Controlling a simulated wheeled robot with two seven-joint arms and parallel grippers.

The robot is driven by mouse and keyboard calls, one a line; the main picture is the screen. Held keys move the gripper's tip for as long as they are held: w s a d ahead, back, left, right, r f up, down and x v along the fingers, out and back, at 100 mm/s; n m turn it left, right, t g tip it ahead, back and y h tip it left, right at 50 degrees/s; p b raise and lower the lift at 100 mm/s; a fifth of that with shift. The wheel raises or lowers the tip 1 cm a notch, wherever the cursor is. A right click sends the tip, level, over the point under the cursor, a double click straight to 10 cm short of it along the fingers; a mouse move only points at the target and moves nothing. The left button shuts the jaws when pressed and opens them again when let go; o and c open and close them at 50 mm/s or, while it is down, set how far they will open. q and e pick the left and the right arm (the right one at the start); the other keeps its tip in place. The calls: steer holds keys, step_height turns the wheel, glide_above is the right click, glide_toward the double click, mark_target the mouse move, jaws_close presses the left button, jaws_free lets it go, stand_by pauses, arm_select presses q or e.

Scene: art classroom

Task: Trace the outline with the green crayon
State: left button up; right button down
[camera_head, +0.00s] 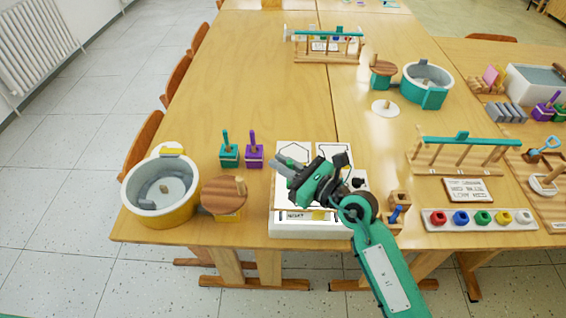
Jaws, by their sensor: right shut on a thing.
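A white tracing board (283,229) lies at the table's near edge, with dark outlines drawn on its panels. Two outlines show along its top, and a word label is at its lower left. My right gripper (284,163) is over the board's upper left part, and its arm comes in from the lower right. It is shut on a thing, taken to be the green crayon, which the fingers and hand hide. I cannot tell whether its tip touches the board. The gripper and arm cover much of the board's middle and right. My left gripper is not in view.
A yellow-and-white round tub (137,205) and a wooden disc (218,195) stand left of the board. Green (229,155) and purple (253,154) handled blocks stand behind them. A wooden holder (399,198) with a blue piece (396,213) and a paint strip (434,218) are right.

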mark_target(290, 183)
steer(key=shift+f+b, duration=1.05)
steer(key=shift+f, duration=0.5)
steer(key=shift+r+p, duration=0.15)
steer(key=shift+p, duration=0.25)
steer(key=shift+s+d+p, duration=0.4)
steer(key=shift+s+p, duration=0.15)
steer(key=shift+s, duration=0.2)
steer(key=shift+s+d+p, duration=0.4)
steer(key=shift+s+p, duration=0.15)
steer(key=shift+s, duration=0.2)
stand_by(1.5)
steer(key=shift+s+d, duration=0.15)
steer(key=shift+d, duration=0.05)
stand_by(0.3)
steer(key=shift+d, duration=0.2)
steer(key=shift+d, duration=0.2)
stand_by(0.3)
steer(key=shift+d, duration=0.75)
stand_by(0.8)
steer(key=shift+d, duration=0.3)
